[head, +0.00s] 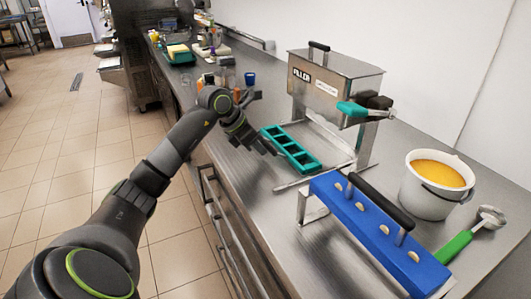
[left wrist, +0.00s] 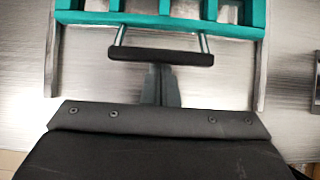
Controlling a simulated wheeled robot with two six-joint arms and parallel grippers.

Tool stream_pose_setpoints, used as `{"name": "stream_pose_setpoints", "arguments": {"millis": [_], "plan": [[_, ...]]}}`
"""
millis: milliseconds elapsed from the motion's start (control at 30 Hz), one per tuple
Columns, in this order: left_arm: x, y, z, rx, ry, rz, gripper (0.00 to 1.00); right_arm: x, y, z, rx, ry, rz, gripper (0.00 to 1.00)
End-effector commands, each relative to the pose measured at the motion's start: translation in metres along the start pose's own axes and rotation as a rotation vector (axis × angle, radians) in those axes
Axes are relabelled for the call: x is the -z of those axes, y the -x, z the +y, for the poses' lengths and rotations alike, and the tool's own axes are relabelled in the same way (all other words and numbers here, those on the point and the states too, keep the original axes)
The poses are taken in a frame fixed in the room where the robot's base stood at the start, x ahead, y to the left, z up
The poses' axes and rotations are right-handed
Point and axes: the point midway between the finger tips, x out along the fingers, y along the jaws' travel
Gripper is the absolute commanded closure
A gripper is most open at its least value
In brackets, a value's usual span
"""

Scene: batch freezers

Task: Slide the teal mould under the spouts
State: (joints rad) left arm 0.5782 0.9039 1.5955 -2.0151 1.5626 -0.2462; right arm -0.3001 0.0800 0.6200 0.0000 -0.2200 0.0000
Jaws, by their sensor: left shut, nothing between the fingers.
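The teal mould (head: 290,148) has a row of open compartments and lies on the counter in front of the metal filler (head: 328,82). In the left wrist view the mould (left wrist: 160,20) fills the top, with a black bar handle (left wrist: 160,56) on two metal posts facing me. My left gripper (head: 270,148) is at the mould's near left side. Its fingers (left wrist: 160,72) are shut and empty, with tips at the handle; I cannot tell if they touch it. The spouts are hidden by the filler body. My right gripper is out of view.
Metal guide rails (left wrist: 262,75) flank the mould. A blue block with a black handle (head: 375,235) stands in front, right. A white bucket of orange liquid (head: 437,188) and a green-handled tool (head: 455,246) are at right. Cups and a green tray (head: 180,59) are further back.

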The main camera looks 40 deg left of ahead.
Motion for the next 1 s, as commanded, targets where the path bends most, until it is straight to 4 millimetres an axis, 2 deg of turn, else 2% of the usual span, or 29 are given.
{"name": "stream_pose_setpoints", "arguments": {"millis": [1000], "plan": [[-0.043,-0.029,-0.001,0.003,0.000,-0.001,1.00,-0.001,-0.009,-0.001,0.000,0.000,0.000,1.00]]}}
